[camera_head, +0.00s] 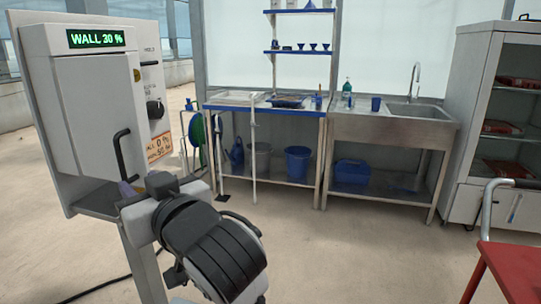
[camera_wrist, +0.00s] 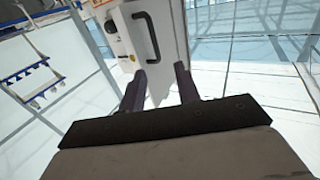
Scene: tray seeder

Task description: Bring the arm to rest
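My gripper (camera_wrist: 159,72) shows in the wrist view with its two dark fingers apart and nothing between them. Beyond the fingertips is a white cabinet panel with a black handle (camera_wrist: 147,36); the gap to it is hard to judge. In the head view my arm reaches toward the white wall-box machine (camera_head: 85,105), whose green display reads "WALL 30 %". Its black handle (camera_head: 121,152) is just above my gripper (camera_head: 126,188), which is mostly hidden by my arm's wrist.
A blue-edged bench (camera_head: 265,109) with blue buckets (camera_head: 299,163) beneath, a steel sink unit (camera_head: 385,130) and a grey cabinet (camera_head: 478,110) stand along the back. A red cart (camera_head: 515,268) is at right. The middle floor is clear.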

